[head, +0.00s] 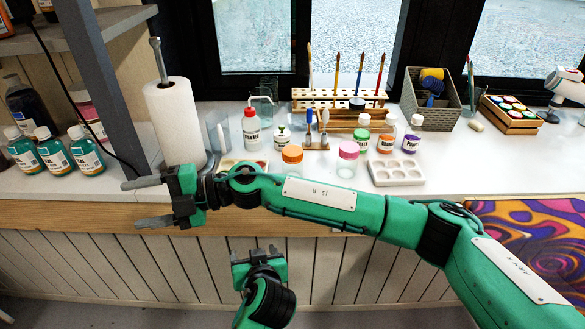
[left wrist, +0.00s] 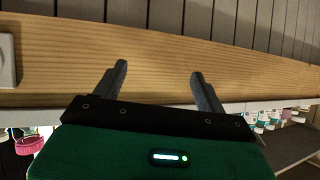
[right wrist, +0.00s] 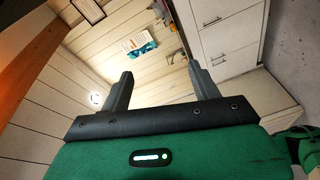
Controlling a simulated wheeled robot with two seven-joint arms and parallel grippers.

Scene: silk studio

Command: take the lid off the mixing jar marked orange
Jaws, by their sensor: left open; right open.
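A squat clear jar with an orange lid (head: 292,154) stands on the white counter, just behind my right forearm, which hides its lower part. The lid sits on it. A similar jar with a pink lid (head: 348,150) stands to its right. My right gripper (head: 140,202) is open and empty at the counter's front edge, far left of the orange-lidded jar; its fingers point left. It also shows open in the right wrist view (right wrist: 160,85). My left gripper (head: 258,256) is below the counter edge; the left wrist view shows it open and empty (left wrist: 158,70).
Small bottles with orange (head: 386,142) and purple (head: 412,138) labels stand right of the jars. A white palette (head: 396,172) lies in front of them. A paper towel roll (head: 175,122) stands behind my right gripper. A brush rack (head: 338,100) is at the back.

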